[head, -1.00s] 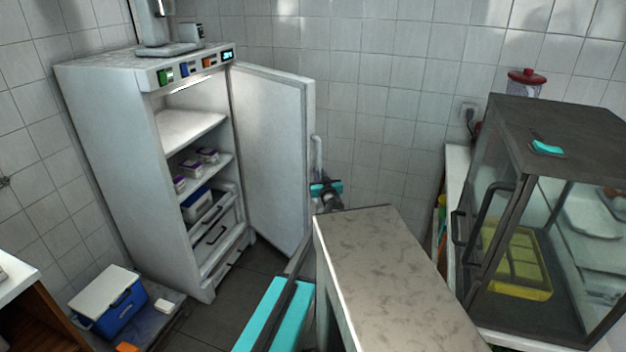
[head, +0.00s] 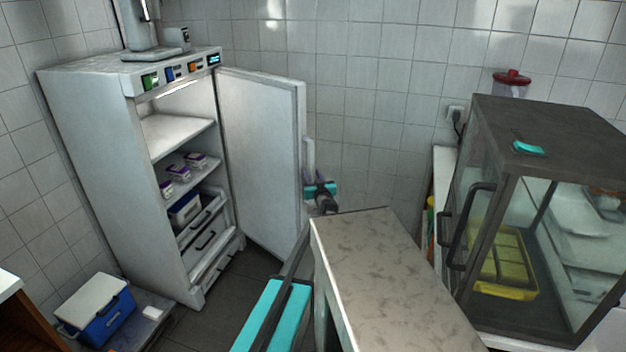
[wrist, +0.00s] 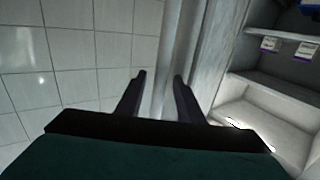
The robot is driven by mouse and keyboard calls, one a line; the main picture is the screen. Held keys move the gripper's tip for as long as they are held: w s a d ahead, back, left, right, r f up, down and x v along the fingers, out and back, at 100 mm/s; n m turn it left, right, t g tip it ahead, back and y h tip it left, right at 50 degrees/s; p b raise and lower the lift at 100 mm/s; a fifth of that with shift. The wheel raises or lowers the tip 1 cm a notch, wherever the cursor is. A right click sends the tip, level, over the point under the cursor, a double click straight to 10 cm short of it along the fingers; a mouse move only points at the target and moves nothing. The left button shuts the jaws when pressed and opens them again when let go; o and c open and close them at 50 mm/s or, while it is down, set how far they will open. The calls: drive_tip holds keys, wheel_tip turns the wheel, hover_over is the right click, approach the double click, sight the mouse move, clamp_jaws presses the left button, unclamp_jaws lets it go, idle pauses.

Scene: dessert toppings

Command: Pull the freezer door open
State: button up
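The white freezer (head: 90,160) stands at the left against the tiled wall. Its door (head: 262,165) is swung wide open to the right, showing the shelves and drawers inside. The door's pale vertical handle (head: 309,158) is at its outer edge. A gap shows beside the left finger.
A stone-topped counter (head: 385,270) is close in front of my arm. A glass display case (head: 545,130) with a yellow tray is at the right. A blue cooler (head: 105,318) sits by the freezer's foot. Dark floor (head: 262,262) shows below the door.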

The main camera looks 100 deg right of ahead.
drive_tip(key=shift+w+d, duration=0.1)
drive_tip(key=shift+w, duration=0.15)
drive_tip(key=shift+a, duration=0.25)
drive_tip(key=a+b, duration=0.1)
drive_tip(key=a, duration=1.2)
drive_tip(key=shift+s+a+b, duration=0.2)
drive_tip(key=shift+s+b, duration=0.1)
drive_tip(key=shift+b, duration=0.1)
